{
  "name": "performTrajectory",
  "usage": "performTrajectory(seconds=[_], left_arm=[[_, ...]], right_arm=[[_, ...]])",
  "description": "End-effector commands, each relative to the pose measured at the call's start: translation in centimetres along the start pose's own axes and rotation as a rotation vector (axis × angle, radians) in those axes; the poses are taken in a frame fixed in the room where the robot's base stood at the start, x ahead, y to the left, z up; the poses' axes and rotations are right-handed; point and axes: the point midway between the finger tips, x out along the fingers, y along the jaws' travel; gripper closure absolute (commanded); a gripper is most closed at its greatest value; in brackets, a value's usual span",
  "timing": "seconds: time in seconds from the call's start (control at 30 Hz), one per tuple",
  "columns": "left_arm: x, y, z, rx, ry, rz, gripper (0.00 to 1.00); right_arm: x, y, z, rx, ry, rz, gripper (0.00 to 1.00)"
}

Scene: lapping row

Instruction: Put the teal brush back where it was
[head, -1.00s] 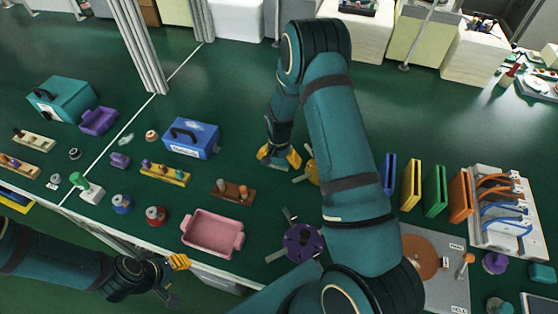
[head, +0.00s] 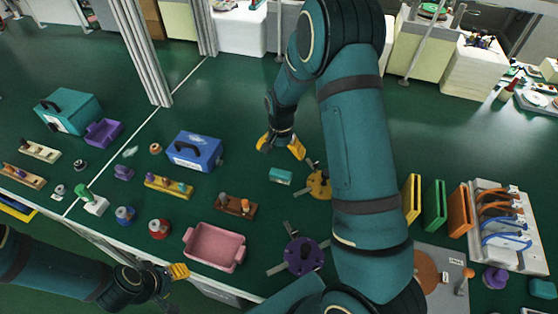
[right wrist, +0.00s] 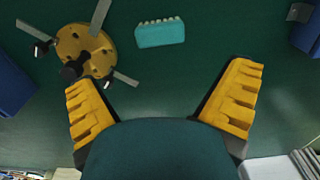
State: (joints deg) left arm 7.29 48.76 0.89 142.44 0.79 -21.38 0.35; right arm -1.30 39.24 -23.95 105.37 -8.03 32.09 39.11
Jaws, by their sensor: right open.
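The teal brush (head: 280,176), a small block with a pale bristle edge, lies on the green table just left of the yellow round fixture (head: 319,185). The right wrist view shows the brush (right wrist: 160,33) lying beyond my fingers, to the right of the yellow fixture (right wrist: 84,48). My right gripper (head: 280,146) is open and empty, on the far side of the brush and apart from it. Its spread yellow fingers (right wrist: 162,90) also show in the right wrist view. My left gripper (head: 176,284) is open and empty at the table's near edge.
A blue box (head: 195,151) stands left of my right gripper. A brown peg block (head: 236,206), pink tray (head: 214,247) and purple round fixture (head: 301,255) lie nearer. Upright yellow (head: 412,198), green and orange panels stand right of my arm. The table beyond the gripper is clear.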

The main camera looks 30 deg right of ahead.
Motion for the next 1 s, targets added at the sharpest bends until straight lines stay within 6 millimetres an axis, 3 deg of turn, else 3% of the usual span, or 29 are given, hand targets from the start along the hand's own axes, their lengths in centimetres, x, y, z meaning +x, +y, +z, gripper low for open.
performTrajectory(seconds=[0.07, 0.17, 0.3, 0.4, 0.5, 0.6, 0.73, 1.0], left_arm=[[0.0, 0.0, 0.0, 0.0, 0.0, 0.0, 0.53], [0.0, 0.0, 0.0, 0.0, 0.001, 0.0, 0.53], [0.0, 0.0, 0.0, 0.0, 0.0, 0.0, 0.53], [0.0, 0.0, 0.0, 0.0, 0.0, 0.0, 0.53], [0.0, 0.0, 0.0, 0.0, 0.0, 0.0, 0.53], [0.0, 0.0, 0.0, 0.0, 0.0, 0.0, 0.53], [0.0, 0.0, 0.0, 0.0, 0.0, 0.0, 0.53], [0.0, 0.0, 0.0, 0.0, 0.0, 0.0, 0.53]], right_arm=[[0.3, -0.2, 0.8, -0.02, -0.007, -0.008, 0.0], [2.6, -1.0, 3.8, -0.108, -0.027, -0.049, 0.0], [6.9, -2.3, 11.6, -0.31, -0.053, -0.16, 0.0], [8.7, -2.6, 17.5, -0.449, -0.055, -0.244, 0.0], [9.3, -2.4, 22.2, -0.56, -0.044, -0.311, 0.0], [9.3, -2.1, 25.3, -0.637, -0.027, -0.356, 0.0], [9.1, -1.9, 27.0, -0.681, -0.012, -0.382, 0.0], [9.1, -1.9, 27.1, -0.686, -0.007, -0.386, 0.0]])
